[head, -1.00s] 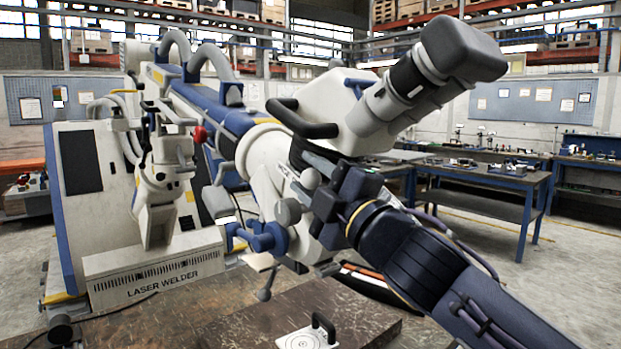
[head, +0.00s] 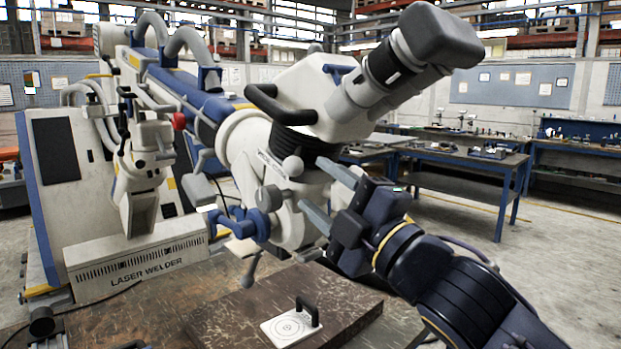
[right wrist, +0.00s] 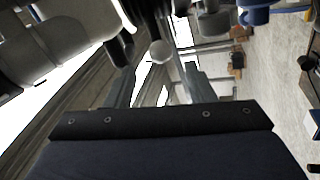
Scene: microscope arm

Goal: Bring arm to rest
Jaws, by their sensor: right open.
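The microscope arm is a blue and white boom (head: 205,95) that reaches from the left in the head view. It carries a white microscope head (head: 310,90) with a black loop handle (head: 268,108), a tilted eyepiece tube (head: 385,80) and a round grey knob (head: 292,166). My right gripper (head: 313,186) is open and empty just below and right of the head, its fingers pointing at the knob side. In the right wrist view, the knob (right wrist: 160,52) shows beyond and between the spread fingertips (right wrist: 158,78), apart from them. My left gripper is not in view.
A white machine marked LASER WELDER (head: 140,265) stands at left. A white target plate with a black handle (head: 290,328) lies on a brown slab (head: 225,318) below the microscope. Blue workbenches (head: 450,165) stand behind at right, with open floor before them.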

